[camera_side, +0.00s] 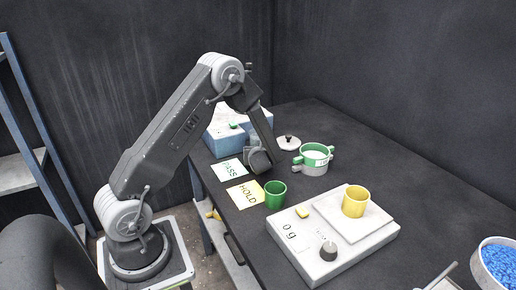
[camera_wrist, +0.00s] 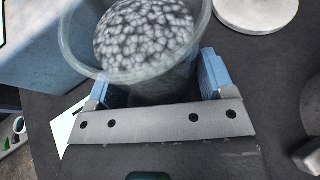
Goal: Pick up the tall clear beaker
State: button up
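The tall clear beaker (camera_wrist: 185,78) stands between my gripper's two blue fingers in the wrist view. It holds pale grey, lumpy granules, and its wide rim reaches above the fingers. My gripper (camera_wrist: 158,88) has one finger on each side of the beaker's wall. The gaps there are too small to tell whether the fingers touch it. In the side view my gripper (camera_side: 256,158) is low over the table, near the blue machine, and the beaker is mostly hidden behind it.
The blue vibrating screen (camera_side: 222,140) is beside my gripper. The PASS card (camera_side: 229,169) and HOLD card (camera_side: 248,193) lie in front.

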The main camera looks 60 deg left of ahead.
jog(key=c, duration=0.8)
jog(key=shift+r, duration=0.1)
jog(key=shift+r, duration=0.3)
notch_tip(320, 180, up, 9)
jog(key=d, duration=0.1)
jog(key=w+d+r+m+t+h, duration=0.1)
jog(key=d+m+t+h, duration=0.1)
jog(key=d, duration=0.8)
jog(key=w+d+r+m+t+h, duration=0.1)
jog(key=d+m+h, duration=0.4)
jog(key=d, duration=0.5)
jog(key=w+d+r+m+t+h, duration=0.2)
jog(key=w+d+m+t+h, duration=0.1)
jog(key=d, duration=0.6)
jog(key=m+t, duration=0.1)
jog(key=m, duration=0.1)
jog(key=shift+w+d+m+t+h, duration=0.25)
jog(key=shift+d+m+t+h, duration=0.05)
jog(key=shift+d+t+h, duration=0.1)
